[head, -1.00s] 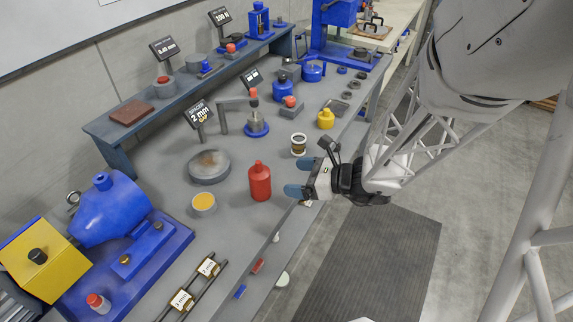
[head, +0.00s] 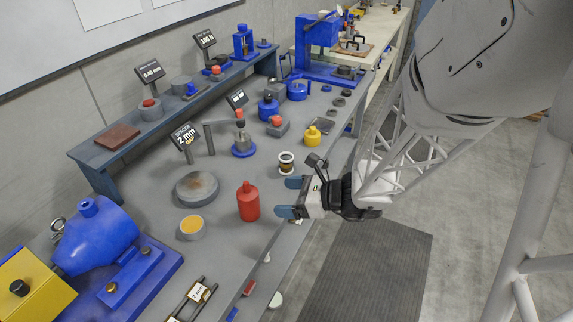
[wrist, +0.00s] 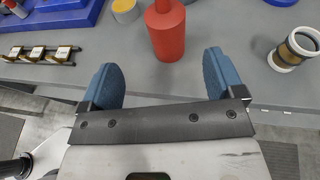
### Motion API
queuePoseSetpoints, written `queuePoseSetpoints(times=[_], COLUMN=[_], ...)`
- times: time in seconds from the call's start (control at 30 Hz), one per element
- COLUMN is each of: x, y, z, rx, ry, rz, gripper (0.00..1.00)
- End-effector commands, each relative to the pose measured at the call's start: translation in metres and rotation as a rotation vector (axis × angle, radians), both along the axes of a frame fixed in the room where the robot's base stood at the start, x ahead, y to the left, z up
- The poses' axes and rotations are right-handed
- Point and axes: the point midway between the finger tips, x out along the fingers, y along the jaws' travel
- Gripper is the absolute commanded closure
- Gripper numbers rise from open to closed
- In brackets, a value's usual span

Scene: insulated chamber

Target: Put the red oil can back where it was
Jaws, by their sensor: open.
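The red oil can (head: 248,203) stands upright on the grey bench near its front edge. It also shows in the wrist view (wrist: 166,32), ahead of the fingers and roughly between their lines. My gripper (head: 287,197) is open and empty, just right of the can at the bench edge, with its blue fingers pointing toward it. In the wrist view the two blue fingertips (wrist: 162,75) are spread apart and do not touch the can.
A round grey plate (head: 197,187) and a cup with yellow content (head: 192,228) stand left of the can. A spool (head: 286,162) stands behind my gripper near the edge. A yellow can (head: 312,135) is farther back. A blue machine (head: 98,238) fills the near left.

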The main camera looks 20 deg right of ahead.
Motion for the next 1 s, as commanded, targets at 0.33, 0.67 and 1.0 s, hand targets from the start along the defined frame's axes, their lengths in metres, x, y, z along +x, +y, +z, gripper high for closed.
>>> queuePoseSetpoints(times=[0.33,0.67,1.0], x=[-0.036,-0.090,-0.128], y=[0.033,0.044,0.020], z=[0.033,0.070,0.116], rx=[-0.269,-0.693,-1.158], ry=[-0.140,-0.373,-0.621], rz=[0.340,0.825,1.291], gripper=[0.12,0.12,0.12])
